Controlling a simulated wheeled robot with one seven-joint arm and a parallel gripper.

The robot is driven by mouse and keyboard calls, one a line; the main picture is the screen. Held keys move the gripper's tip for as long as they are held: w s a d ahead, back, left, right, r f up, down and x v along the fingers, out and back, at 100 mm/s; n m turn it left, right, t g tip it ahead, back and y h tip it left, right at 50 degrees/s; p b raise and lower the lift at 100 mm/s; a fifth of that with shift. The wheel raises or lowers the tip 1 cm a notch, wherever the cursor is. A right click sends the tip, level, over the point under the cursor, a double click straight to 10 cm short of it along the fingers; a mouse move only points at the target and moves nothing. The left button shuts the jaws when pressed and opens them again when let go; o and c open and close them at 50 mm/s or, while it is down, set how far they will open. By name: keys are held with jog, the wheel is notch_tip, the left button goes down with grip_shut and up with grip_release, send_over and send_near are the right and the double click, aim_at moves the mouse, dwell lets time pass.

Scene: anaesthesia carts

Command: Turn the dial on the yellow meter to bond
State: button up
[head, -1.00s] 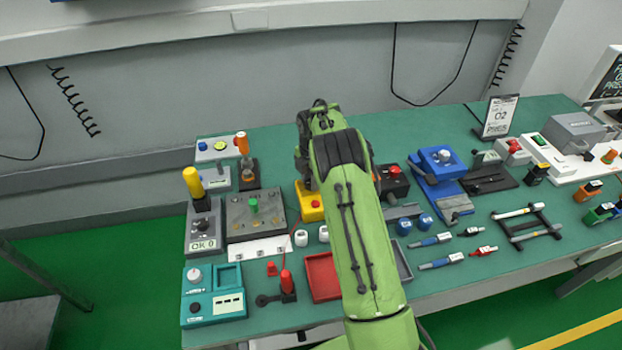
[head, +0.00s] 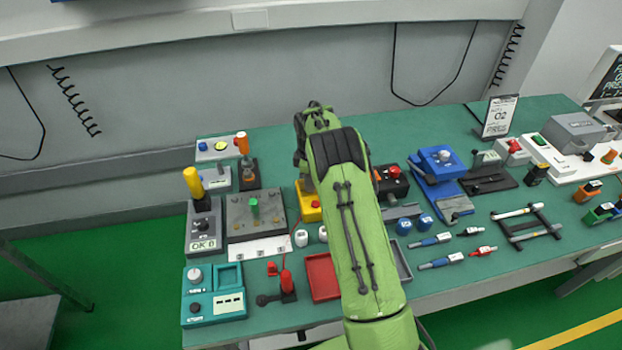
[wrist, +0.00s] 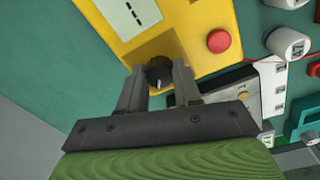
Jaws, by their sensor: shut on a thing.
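The yellow meter (head: 311,209) stands on the green bench, mostly hidden behind my arm in the head view. In the wrist view the yellow meter (wrist: 200,18) fills the top, with a white label strip and a red button (wrist: 219,41). Its black dial (wrist: 158,73) has a pale pointer mark facing toward the bottom of the picture. My gripper (wrist: 158,80) has one finger on each side of the dial and is shut on it. The positions around the dial, including bond, cannot be read.
To the meter's left is a grey plate with a green knob (head: 254,208). White cylinders (head: 301,238) and a red tray (head: 322,278) lie in front. A black box with a red button (head: 393,180) and a blue device (head: 438,165) stand to the right.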

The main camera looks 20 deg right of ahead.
jog(key=shift+m, duration=0.5)
jog(key=o, duration=1.1)
jog(key=shift+c, duration=0.2)
jog(key=shift+r, duration=0.1)
notch_tip(320, 180, up, 16)
jog(key=p, duration=0.2)
jog(key=shift+s+a, duration=0.25)
jog(key=shift+f, duration=0.2)
